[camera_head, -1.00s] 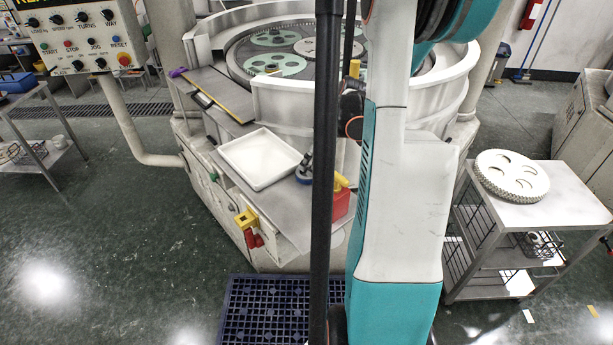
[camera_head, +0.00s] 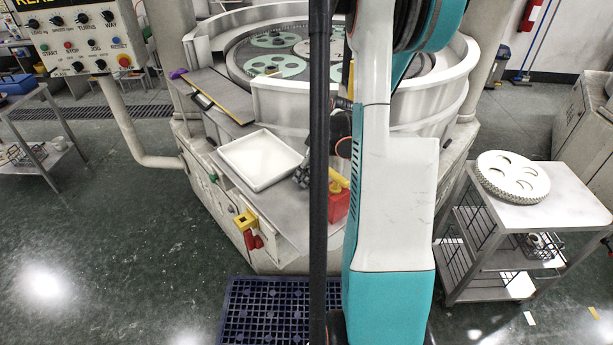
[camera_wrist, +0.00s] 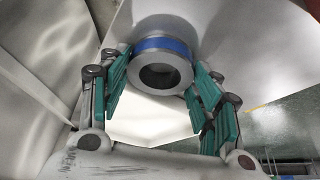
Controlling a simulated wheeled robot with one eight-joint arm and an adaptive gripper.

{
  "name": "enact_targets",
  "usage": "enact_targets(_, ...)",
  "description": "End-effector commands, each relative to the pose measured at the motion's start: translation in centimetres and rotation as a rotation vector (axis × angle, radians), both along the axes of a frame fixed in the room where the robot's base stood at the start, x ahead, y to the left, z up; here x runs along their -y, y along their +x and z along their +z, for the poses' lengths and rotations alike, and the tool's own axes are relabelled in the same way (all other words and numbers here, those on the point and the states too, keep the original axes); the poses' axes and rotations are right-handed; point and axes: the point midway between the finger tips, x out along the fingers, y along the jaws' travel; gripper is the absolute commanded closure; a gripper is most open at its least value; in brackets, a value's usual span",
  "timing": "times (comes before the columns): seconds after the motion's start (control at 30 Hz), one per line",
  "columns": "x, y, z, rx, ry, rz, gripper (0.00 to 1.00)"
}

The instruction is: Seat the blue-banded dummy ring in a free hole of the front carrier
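The blue-banded ring (camera_wrist: 160,64), a grey metal ring with a dark bore, shows in the wrist view between and just beyond my fingertips. My gripper (camera_wrist: 160,72) is open, with a green pad on either side of the ring; I cannot tell whether the pads touch it. In the head view, my gripper (camera_head: 302,174) is low over the grey ledge, at the right edge of the white tray, and the ring is hidden there. The front carrier (camera_head: 274,66) is a pale green disc with holes in the round machine. My arm and a dark post hide part of the machine.
The white tray (camera_head: 262,160) lies on the grey ledge. A red box (camera_head: 338,205) with a yellow item stands right of my gripper. The machine's pale rim wall (camera_head: 283,100) rises between ledge and carriers. A trolley (camera_head: 540,205) with stacked white discs stands at right.

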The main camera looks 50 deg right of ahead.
Motion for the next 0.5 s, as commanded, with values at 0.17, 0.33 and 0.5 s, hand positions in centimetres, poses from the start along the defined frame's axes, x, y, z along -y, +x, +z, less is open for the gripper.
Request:
enact_targets(0.17,-0.01,0.02,0.04,0.001,0.0,0.0,0.88)
enact_targets(0.33,0.0,0.02,0.07,0.001,0.0,0.0,0.89)
enact_targets(0.5,0.01,0.04,0.78,0.001,0.0,0.0,0.89)
